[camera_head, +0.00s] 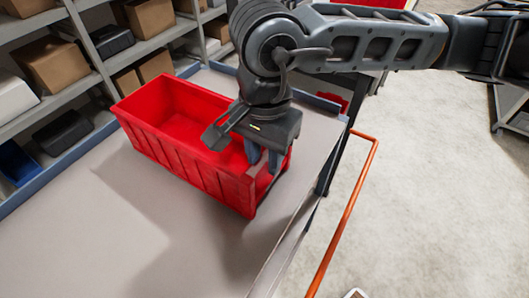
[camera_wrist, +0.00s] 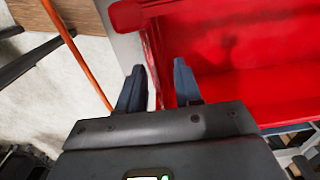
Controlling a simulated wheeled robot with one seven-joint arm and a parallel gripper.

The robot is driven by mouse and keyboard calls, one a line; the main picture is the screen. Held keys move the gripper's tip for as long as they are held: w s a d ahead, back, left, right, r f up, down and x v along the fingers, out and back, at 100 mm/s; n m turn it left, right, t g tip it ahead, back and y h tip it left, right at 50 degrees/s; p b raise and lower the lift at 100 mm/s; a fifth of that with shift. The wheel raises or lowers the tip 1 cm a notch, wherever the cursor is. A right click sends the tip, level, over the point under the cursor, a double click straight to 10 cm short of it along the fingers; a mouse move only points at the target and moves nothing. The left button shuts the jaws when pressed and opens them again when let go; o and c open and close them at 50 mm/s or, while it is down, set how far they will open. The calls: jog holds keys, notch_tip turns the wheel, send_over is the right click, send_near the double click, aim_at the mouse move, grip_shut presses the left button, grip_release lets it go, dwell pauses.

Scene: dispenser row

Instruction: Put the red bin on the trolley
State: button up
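The red bin (camera_head: 215,178) is an open, empty-looking box standing upright on a grey surface (camera_head: 140,235) with a blue rim. My gripper (camera_head: 264,160) points down at the bin's near right end. In the wrist view, my gripper (camera_wrist: 158,88) has its two dark fingers apart. The end wall of the red bin (camera_wrist: 158,50) passes between them, with one finger on the inner side and one outside. A gap shows between the fingers, and I cannot tell whether either touches the wall. An orange rail (camera_head: 345,215) runs along the surface's right side; I cannot tell whether this is the trolley.
Shelves (camera_head: 95,72) with cardboard boxes (camera_head: 50,63) and dark bins stand behind the blue rim at upper left. Another red item (camera_head: 333,100) shows partly behind my arm. The grey surface in front of the bin is clear, and open floor (camera_head: 430,200) lies right.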

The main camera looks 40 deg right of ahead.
notch_tip(320, 180, up, 12)
jog(key=b, duration=0.1)
jog(key=shift+r, duration=0.15)
dwell(0.5)
jog(key=shift+s+a, duration=0.1)
